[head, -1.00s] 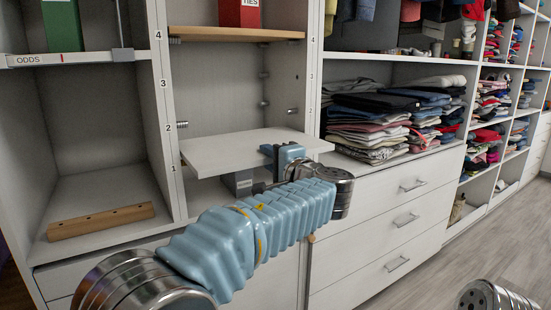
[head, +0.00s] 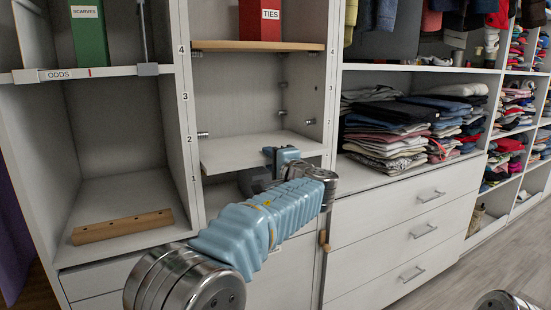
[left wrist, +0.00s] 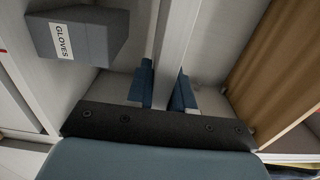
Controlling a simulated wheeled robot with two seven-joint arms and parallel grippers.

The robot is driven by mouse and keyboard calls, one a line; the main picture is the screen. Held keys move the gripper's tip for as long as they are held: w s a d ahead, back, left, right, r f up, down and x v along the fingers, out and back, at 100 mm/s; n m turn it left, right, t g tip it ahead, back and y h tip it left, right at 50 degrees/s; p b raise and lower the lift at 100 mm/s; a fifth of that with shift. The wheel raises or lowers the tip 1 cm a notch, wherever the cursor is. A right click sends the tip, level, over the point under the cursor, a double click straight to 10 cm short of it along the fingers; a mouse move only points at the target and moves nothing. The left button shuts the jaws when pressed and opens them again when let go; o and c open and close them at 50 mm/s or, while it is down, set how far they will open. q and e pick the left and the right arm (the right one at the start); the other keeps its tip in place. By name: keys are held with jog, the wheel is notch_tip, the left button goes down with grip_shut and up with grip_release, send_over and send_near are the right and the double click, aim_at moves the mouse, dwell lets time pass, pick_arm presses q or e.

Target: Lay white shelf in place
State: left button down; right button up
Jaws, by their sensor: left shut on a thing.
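The white shelf (head: 235,152) is a flat board in the middle cubby bay, between the two uprights, its front edge facing me. It sits a little lower than the peg (head: 203,134) on the left upright near mark 2. My left gripper (head: 281,154) is shut on its front edge, right of the middle. In the left wrist view the two blue fingers (left wrist: 162,84) stand on either side of the white board (left wrist: 177,45). Whether the board rests on pegs is hidden. My right gripper is out of view.
A grey GLOVES box (left wrist: 85,35) stands close to the gripper in the left wrist view. A wooden shelf (head: 255,46) with a red TIES box (head: 266,20) is above. A wooden bar (head: 122,226) lies in the left bay. Folded clothes (head: 390,130) fill the right bay.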

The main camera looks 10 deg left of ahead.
pick_arm(q)
jog(key=shift+p+x, duration=1.1)
jog(key=shift+x, duration=1.45)
jog(key=shift+f+b, duration=0.5)
jog(key=shift+b, duration=0.3)
jog(key=c, duration=0.9)
grip_release()
jog(key=shift+f, duration=0.15)
jog(key=b+v, duration=0.3)
jog(key=v, duration=1.1)
